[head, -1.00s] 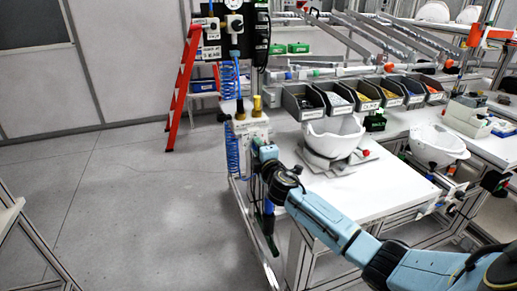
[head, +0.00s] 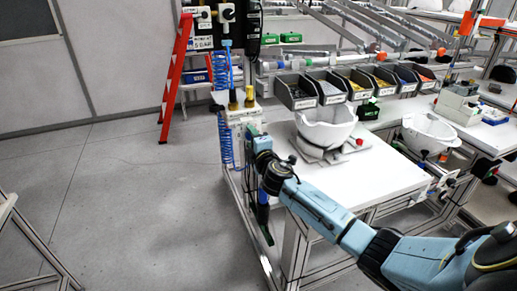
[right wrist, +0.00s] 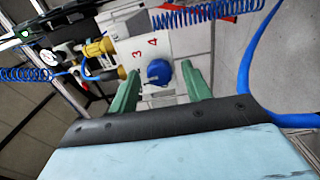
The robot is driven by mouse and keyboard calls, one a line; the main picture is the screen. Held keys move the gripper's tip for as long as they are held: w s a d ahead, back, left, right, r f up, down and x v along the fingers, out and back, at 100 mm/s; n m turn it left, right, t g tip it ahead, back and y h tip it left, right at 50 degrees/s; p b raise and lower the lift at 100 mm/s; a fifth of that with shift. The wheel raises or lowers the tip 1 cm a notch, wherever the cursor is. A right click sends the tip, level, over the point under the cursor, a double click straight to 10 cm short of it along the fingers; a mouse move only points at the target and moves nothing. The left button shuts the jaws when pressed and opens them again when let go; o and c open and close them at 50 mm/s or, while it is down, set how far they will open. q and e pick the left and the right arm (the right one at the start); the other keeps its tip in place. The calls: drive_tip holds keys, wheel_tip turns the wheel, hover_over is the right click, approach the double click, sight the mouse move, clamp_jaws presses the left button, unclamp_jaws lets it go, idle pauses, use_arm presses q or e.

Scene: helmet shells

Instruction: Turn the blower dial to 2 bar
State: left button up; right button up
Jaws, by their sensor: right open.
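The blower dial (right wrist: 159,71) is a round blue knob on a white panel (right wrist: 174,48) with red figures 3 and 4 in the right wrist view. Its pointer is too small to read, and no 2 shows. My right gripper (right wrist: 160,86) is open. Its two green fingers stand on either side of the dial in the picture, with gaps to it; whether they reach its depth I cannot tell. In the head view my right arm reaches to the white box (head: 238,113) with yellow fittings at the table corner, and the dial is hidden there. My left gripper is not in view.
Blue coiled hoses (head: 224,138) hang beside the box, and another blue hose (right wrist: 252,62) runs close to the gripper. A white helmet shell (head: 326,128) stands on the table (head: 385,170), before several grey bins (head: 298,92).

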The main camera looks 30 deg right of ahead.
drive_tip(key=v, duration=1.3)
drive_tip(key=s+a+f+m+g, duration=0.5)
drive_tip(key=s+f+m+g, duration=0.3)
drive_tip(key=s+f, duration=0.4)
drive_tip(key=s+a+f+m+g+y, duration=0.1)
drive_tip(key=s+a+m+g+y, duration=0.2)
drive_tip(key=s, duration=0.5)
drive_tip(key=s+a+f+m+g+y, duration=0.1)
drive_tip(key=s+a+m+g, duration=0.15)
drive_tip(key=s+a, duration=0.5)
drive_tip(key=s+d+f+g+b, duration=0.1)
drive_tip(key=s+f+g+b, duration=0.2)
drive_tip(key=f, duration=2.6)
drive_tip(key=s+d+f+b, duration=0.3)
drive_tip(key=s+f, duration=1.4)
